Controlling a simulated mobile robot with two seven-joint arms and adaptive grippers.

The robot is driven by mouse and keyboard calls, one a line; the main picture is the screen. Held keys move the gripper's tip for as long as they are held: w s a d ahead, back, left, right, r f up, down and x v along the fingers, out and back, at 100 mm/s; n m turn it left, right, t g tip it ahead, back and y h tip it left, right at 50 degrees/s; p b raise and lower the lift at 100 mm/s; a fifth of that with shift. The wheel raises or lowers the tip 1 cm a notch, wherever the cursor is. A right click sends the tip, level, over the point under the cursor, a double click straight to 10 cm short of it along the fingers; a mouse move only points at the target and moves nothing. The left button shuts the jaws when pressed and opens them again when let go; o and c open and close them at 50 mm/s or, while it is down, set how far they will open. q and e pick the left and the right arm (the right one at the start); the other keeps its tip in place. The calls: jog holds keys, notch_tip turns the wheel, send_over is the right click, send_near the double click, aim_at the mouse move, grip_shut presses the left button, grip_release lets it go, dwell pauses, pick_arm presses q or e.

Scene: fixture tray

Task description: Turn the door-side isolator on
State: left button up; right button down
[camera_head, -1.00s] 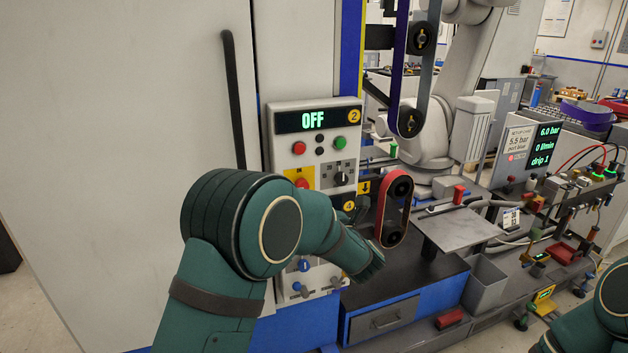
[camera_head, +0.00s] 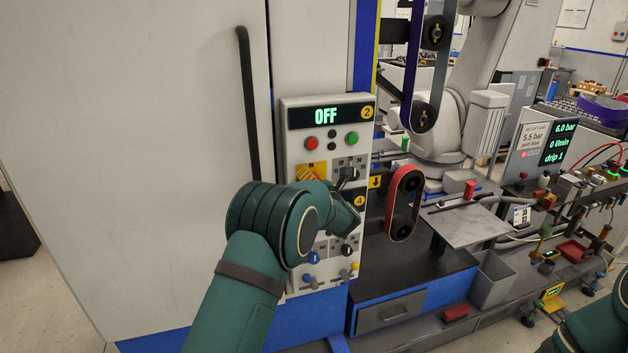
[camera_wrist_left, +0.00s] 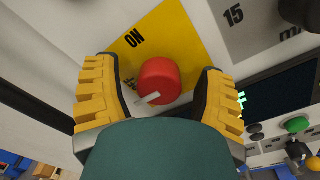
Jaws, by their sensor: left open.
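The isolator is a red knob (camera_wrist_left: 159,80) on a yellow plate (camera_wrist_left: 183,31) marked ON in the left wrist view. Its white pointer is aimed to the lower left there, away from the ON mark. My left gripper (camera_wrist_left: 160,72) is open, with one yellow finger on each side of the knob and a gap showing on both sides. In the head view the yellow plate shows on the control panel (camera_head: 287,140), below a display (camera_head: 326,116) reading OFF. My right gripper is out of the picture.
A grey door with a long black handle (camera_head: 249,100) is left of the panel.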

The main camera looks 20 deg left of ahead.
pick_arm(q)
grip_shut()
